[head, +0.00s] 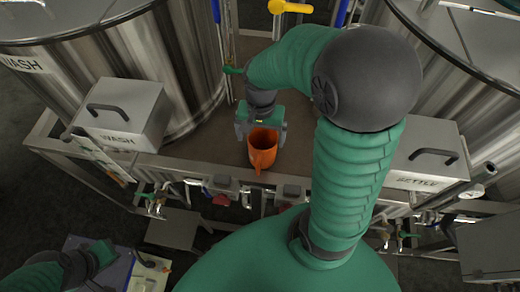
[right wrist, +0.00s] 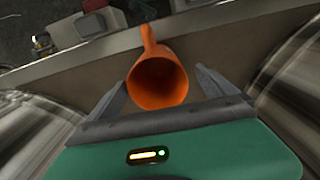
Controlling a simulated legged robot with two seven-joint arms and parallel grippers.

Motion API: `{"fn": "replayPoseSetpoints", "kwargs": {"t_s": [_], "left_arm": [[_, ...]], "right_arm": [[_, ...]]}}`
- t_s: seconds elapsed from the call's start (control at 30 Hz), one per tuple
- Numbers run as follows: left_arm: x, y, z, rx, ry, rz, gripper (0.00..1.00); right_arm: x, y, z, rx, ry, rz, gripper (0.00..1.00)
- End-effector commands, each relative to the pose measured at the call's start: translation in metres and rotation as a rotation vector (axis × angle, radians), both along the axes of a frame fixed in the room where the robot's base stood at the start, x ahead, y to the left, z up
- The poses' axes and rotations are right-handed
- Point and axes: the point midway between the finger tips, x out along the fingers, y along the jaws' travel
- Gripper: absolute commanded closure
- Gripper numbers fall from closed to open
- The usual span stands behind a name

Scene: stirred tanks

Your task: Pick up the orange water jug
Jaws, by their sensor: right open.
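The orange water jug (head: 263,150) stands upright on the brown platform between the two steel tanks, near its front edge. Its open mouth faces up, and a narrow orange part points toward the front edge. In the right wrist view the jug (right wrist: 158,80) shows between and just beyond my fingers. My right gripper (head: 261,128) is open, directly behind and above the jug. Its fingers (right wrist: 163,82) lie either side of the jug, with gaps visible; nothing is held. My left gripper (head: 96,256) is low at the left, partly cut off, and its jaw state is unclear.
Large steel tanks stand left (head: 130,70) and right (head: 470,50). Valves and pipes run along the front edge below the jug. A yellow valve handle (head: 290,7) is at the back.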

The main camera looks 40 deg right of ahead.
Motion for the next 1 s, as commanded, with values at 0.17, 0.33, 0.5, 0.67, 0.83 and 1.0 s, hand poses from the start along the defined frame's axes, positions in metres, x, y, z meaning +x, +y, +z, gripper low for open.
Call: {"fn": "replayPoseSetpoints", "kwargs": {"t_s": [0.17,0.33,0.5,0.67,0.83,1.0], "left_arm": [[0.0,0.0,0.006,0.0,0.0,-0.001,1.0],[0.0,0.0,0.011,0.0,0.0,-0.001,1.0],[0.0,0.0,0.011,0.0,0.0,-0.001,1.0],[0.0,0.0,0.01,0.0,0.0,0.0,1.0],[0.0,0.0,0.01,0.0,0.0,0.0,1.0],[0.0,0.0,0.011,0.0,0.0,-0.001,1.0]], "right_arm": [[-0.003,0.002,-0.019,0.001,0.003,0.0,0.04],[-0.003,0.004,-0.05,0.0,0.003,-0.001,0.04],[-0.001,0.005,-0.058,-0.002,-0.001,0.0,0.04],[-0.002,0.003,-0.058,-0.001,-0.002,0.0,0.11],[-0.002,0.003,-0.057,-0.001,-0.002,0.0,0.33],[-0.002,0.003,-0.057,-0.001,-0.002,0.0,0.55]]}}
